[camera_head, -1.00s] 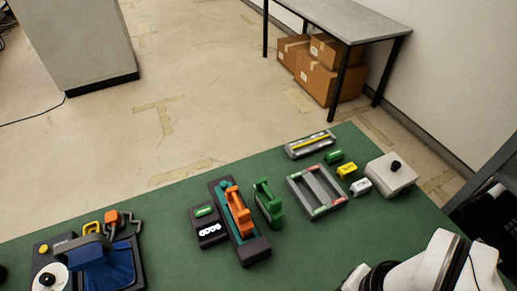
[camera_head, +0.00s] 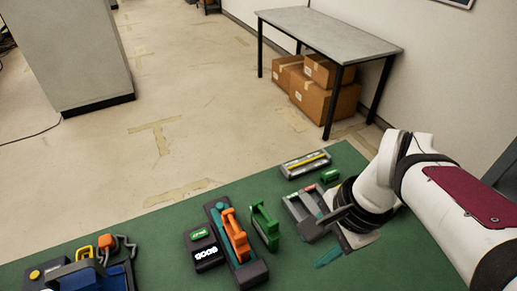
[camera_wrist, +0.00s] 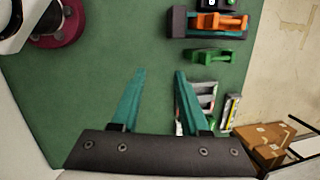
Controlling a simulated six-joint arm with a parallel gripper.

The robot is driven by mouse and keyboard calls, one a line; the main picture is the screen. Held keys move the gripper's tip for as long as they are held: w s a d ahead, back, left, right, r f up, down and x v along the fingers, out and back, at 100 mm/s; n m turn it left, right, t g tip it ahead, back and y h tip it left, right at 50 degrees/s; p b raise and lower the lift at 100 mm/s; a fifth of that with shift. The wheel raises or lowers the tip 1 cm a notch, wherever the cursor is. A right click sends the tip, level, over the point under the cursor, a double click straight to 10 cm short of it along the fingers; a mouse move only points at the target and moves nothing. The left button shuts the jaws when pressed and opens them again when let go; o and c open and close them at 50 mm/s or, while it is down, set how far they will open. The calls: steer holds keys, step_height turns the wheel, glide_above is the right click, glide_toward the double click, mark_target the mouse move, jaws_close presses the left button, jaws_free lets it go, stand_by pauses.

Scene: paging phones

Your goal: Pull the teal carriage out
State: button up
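The teal carriage (camera_head: 217,215) shows as teal strips in a long dark base (camera_head: 250,275), with an orange handset (camera_head: 236,236) standing over it. In the wrist view the orange handset (camera_wrist: 222,22) is at the top right, and the handset covers most of the teal. My gripper (camera_wrist: 158,75) is open and empty, its two teal fingers apart over bare green table. In the head view my gripper (camera_head: 328,238) is to the right of the carriage and the green handset, well apart from both.
A green handset (camera_head: 264,225) stands just right of the base. A black box with a lit display (camera_head: 206,253) is on its left. A grey frame tray (camera_head: 297,208) is partly hidden behind my gripper. A grey bar with a yellow strip (camera_head: 306,165) lies at the far edge.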

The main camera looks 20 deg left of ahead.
steer(key=shift+o, duration=0.9)
steer(key=w+a+m, duration=0.2)
steer(key=w+a, duration=0.4)
steer(key=w, duration=0.1)
steer(key=shift+w+a+f+m+y, duration=0.2)
steer(key=shift+a+f+m+y, duration=0.1)
steer(key=shift+a+f+m, duration=0.15)
steer(key=m+y, duration=0.1)
steer(key=m, duration=0.4)
glide_toward(220, 205)
steer(key=x, duration=0.7)
steer(key=shift+f, duration=0.3)
jaws_close()
